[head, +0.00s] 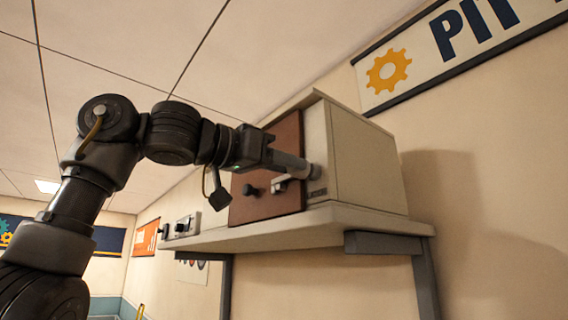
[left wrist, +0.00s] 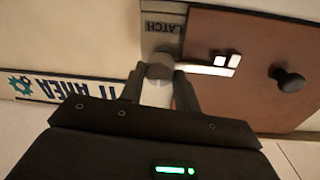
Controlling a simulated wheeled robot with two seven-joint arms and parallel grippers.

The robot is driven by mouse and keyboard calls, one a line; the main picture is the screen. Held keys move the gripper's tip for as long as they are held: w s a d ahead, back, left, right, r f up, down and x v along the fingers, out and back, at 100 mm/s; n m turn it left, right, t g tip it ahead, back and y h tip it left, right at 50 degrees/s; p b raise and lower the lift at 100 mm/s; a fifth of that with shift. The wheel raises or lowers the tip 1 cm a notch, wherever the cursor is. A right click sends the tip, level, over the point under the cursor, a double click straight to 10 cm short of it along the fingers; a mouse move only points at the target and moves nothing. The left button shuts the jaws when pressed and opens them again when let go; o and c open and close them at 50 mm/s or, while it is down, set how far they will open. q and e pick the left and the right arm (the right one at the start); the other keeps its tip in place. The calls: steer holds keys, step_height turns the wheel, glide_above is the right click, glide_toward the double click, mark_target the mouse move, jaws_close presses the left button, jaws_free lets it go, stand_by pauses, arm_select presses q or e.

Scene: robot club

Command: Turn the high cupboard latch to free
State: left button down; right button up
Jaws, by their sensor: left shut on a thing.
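The high cupboard (head: 350,160) stands on a wall shelf, its brown door (head: 284,140) closed. It has a dark round knob (head: 250,190), which also shows in the left wrist view (left wrist: 289,80). The fingers partly hide the hub. My right gripper is out of view.
The shelf (head: 300,229) juts out beneath the cupboard on grey brackets (head: 383,244). A small box with dark knobs (head: 180,228) sits farther left on the shelf. A "PIT" sign (head: 450,50) hangs on the wall above right. Space in front of the door is partly taken by my left arm.

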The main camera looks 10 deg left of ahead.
arm_select(q)
steer(key=shift+r+m+y+p, duration=0.15)
steer(key=shift+m+p, duration=0.5)
steer(key=shift+m, duration=1.05)
steer(key=shift+m+y+p, duration=0.15)
steer(key=shift+m+p, duration=0.45)
steer(key=shift+m, duration=1.1)
steer(key=c, duration=1)
jaws_free()
steer(key=shift+s, duration=0.1)
